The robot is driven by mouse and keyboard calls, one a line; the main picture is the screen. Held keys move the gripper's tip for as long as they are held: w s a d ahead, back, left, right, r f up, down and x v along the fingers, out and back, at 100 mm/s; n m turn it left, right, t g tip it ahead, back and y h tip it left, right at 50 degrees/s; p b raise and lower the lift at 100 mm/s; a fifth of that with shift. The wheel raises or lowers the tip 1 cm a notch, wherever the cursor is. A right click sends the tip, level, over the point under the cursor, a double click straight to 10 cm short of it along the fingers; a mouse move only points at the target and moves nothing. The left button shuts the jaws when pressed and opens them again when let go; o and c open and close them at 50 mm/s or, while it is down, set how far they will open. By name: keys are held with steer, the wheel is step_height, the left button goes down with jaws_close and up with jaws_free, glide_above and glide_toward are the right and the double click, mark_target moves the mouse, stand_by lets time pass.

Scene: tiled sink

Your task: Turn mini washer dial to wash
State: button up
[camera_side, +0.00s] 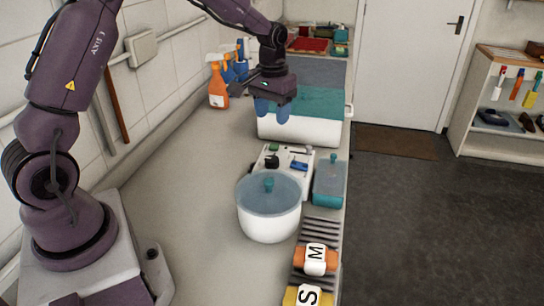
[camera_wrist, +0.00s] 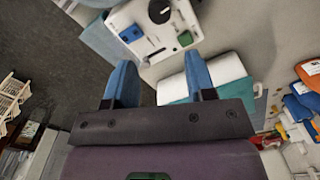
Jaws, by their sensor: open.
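The mini washer is a white tub (camera_side: 268,220) with a clear blue lid, and a white control panel (camera_side: 261,162) behind it. The panel carries a black dial (camera_side: 271,162), a green knob and a blue piece (camera_side: 299,166). In the wrist view the panel lies at the top, with the black dial (camera_wrist: 159,11), the green knob (camera_wrist: 185,38) and the blue piece (camera_wrist: 130,33). Any dial markings are too small to read. My gripper (camera_side: 272,109) is open and empty, above and behind the panel, its blue fingers (camera_wrist: 159,65) apart and touching no dial.
A white bin with a teal top (camera_side: 310,128) stands close behind the panel, by my gripper. A teal lidded box (camera_side: 330,183) is right of the panel. Orange and blue spray bottles (camera_side: 217,85) stand by the wall. Rolled cloths marked M and S (camera_side: 315,260) lie in front.

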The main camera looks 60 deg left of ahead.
mark_target(272, 159)
step_height(272, 159, down, 13)
steer(key=shift+r, duration=0.2)
stand_by(0.3)
steer(key=c, duration=0.6)
